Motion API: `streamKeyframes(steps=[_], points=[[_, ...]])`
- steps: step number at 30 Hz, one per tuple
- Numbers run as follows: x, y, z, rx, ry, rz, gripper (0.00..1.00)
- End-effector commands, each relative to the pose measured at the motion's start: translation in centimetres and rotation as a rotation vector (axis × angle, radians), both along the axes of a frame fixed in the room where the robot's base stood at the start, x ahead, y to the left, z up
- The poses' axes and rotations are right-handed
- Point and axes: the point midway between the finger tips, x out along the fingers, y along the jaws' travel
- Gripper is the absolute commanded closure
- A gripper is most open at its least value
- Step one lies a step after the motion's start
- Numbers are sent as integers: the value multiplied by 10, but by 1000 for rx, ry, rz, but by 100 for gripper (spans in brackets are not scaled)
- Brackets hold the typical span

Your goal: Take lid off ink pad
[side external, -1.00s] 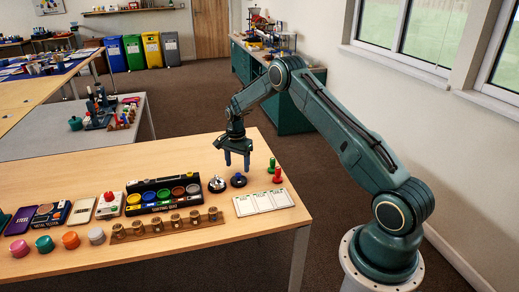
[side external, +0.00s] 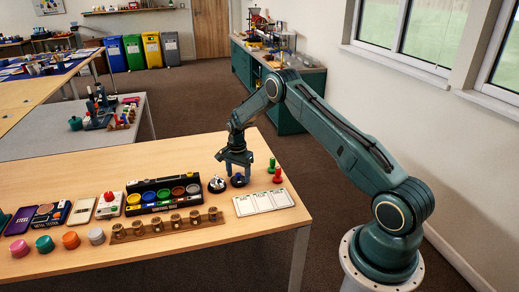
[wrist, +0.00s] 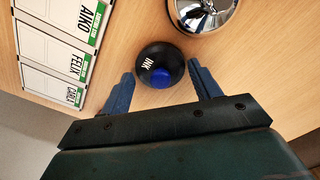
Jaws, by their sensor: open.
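The ink pad (wrist: 153,57) is a round black pad marked INK with a blue knob (wrist: 161,77) on top. It sits on the wooden table between my gripper's fingers in the wrist view. In the side view, the ink pad (side external: 238,182) shows low between the fingers, partly hidden by them. My gripper (wrist: 162,80) is open, with one blue finger on each side of the pad and a gap visible on both sides. It also shows in the side view (side external: 237,172), low over the table. Whether the lid is a separate part under the knob is hard to tell.
A shiny metal bell (wrist: 203,12) stands close beside the pad. A white name card sheet (side external: 264,202) lies in front to the right. Red and green stamps (side external: 276,174) stand to the right. A sorting rack (side external: 163,195) and wooden stamp row (side external: 167,226) lie left.

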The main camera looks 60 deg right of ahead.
Motion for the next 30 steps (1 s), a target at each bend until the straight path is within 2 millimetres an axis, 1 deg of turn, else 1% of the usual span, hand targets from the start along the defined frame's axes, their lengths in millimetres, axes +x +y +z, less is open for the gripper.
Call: streamKeyframes(steps=[2,3,5,6,8,12,13,23,26,30], points=[[0,0,0,0,0,0,37],[0,0,0,0,0,0,39],[0,0,0,0,0,0,51],[0,0,0,0,0,0,59],[0,0,0,0,0,0,71],[0,0,0,0,1,0,98],[0,0,-1,0,1,0,100],[-1,1,-1,1,2,0,100],[-1,1,3,1,2,0,100],[0,0,13,0,0,0,100]])
